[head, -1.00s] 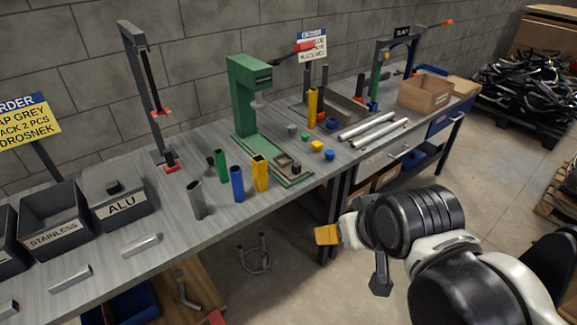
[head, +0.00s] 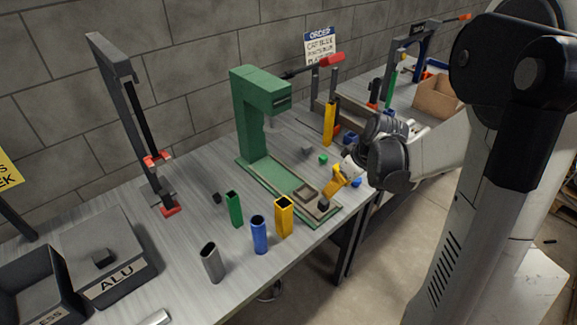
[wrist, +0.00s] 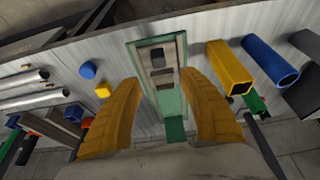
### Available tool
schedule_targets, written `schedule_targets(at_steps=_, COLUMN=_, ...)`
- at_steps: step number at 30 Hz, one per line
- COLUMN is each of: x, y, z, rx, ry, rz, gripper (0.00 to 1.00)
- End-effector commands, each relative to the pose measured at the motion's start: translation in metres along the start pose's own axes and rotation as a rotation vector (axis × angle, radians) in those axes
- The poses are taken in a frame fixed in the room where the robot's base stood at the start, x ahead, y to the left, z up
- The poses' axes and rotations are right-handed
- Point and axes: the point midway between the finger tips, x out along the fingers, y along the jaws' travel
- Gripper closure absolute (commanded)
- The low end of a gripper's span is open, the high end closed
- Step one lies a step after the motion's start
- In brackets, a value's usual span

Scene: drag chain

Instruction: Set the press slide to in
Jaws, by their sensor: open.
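The green arbor press (head: 258,110) stands on the bench with a red-tipped lever. Its grey slide (head: 304,190) sits at the front part of the green base track, out from under the ram, with a small dark block (head: 323,204) at its front end. In the wrist view the slide (wrist: 161,60) lies between and beyond my two yellow fingers. My gripper (head: 338,184) is open and empty above the front right side of the press base. Whether a fingertip touches the slide cannot be told.
Green (head: 233,209), blue (head: 260,234) and yellow (head: 284,216) tubes and a grey tube (head: 211,262) stand left of the press base. A blue cube (wrist: 88,70) and a yellow cube (wrist: 103,90) lie close to my gripper. The bench's front edge is near.

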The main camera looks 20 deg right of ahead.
Motion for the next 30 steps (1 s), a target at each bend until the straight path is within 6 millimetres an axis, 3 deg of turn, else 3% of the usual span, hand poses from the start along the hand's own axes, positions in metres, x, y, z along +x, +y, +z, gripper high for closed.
schedule_targets(at_steps=5, x=0.016, y=0.004, z=0.003, rx=-0.008, ry=0.000, rz=-0.006, gripper=0.51)
schedule_targets(at_steps=18, x=0.097, y=0.003, z=0.003, rx=-0.008, ry=-0.001, rz=-0.005, gripper=0.51)
schedule_targets(at_steps=23, x=0.110, y=0.003, z=0.002, rx=-0.007, ry=0.000, rz=-0.005, gripper=0.51)
schedule_targets(at_steps=30, x=0.112, y=0.003, z=0.002, rx=-0.006, ry=0.000, rz=-0.004, gripper=0.51)
